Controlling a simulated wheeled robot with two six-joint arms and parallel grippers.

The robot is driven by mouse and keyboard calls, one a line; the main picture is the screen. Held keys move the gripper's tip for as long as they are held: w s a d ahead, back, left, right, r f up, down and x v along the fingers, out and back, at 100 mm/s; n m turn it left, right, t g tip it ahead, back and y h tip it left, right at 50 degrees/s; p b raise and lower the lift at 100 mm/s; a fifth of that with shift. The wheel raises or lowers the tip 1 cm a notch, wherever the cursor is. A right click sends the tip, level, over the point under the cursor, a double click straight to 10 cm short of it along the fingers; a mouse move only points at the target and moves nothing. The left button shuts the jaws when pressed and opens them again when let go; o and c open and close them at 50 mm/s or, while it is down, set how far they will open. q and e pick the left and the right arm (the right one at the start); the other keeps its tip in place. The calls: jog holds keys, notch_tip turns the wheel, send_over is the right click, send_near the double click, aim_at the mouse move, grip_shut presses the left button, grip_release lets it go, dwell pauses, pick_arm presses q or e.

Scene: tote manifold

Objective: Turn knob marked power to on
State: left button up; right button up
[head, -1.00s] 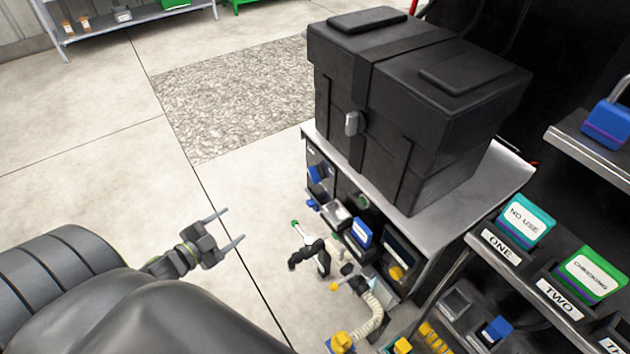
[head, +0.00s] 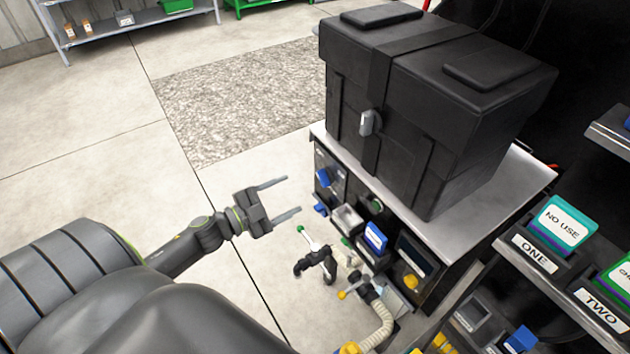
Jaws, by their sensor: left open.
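My left gripper (head: 284,199) is open and empty. It is in the air over the floor, left of the cabinet front, with its fingers pointing right toward the panel. The panel (head: 348,187) carries a blue knob (head: 323,178) near its left end, a short distance right of the fingertips and apart from them. A smaller blue part (head: 320,209) sits below it. A round green-rimmed part (head: 376,206) is further right. No power marking is readable at this size, so I cannot tell which knob bears it. My right gripper is not in view.
A large black case (head: 430,110) stands on the metal cabinet top (head: 490,205). A black valve with a green-tipped lever (head: 314,243) and a ribbed hose (head: 383,325) stick out below the panel. Labelled slots (head: 535,255) are at right. The floor at left is clear.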

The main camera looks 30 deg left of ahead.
aim_at(324, 178)
pick_arm(q)
jog(key=p+x, duration=0.1)
jog(key=x, duration=0.8)
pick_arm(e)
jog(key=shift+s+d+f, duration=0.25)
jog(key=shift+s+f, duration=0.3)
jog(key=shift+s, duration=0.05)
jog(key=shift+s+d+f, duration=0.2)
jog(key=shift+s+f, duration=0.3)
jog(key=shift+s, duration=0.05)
pick_arm(q)
jog(key=c, duration=1)
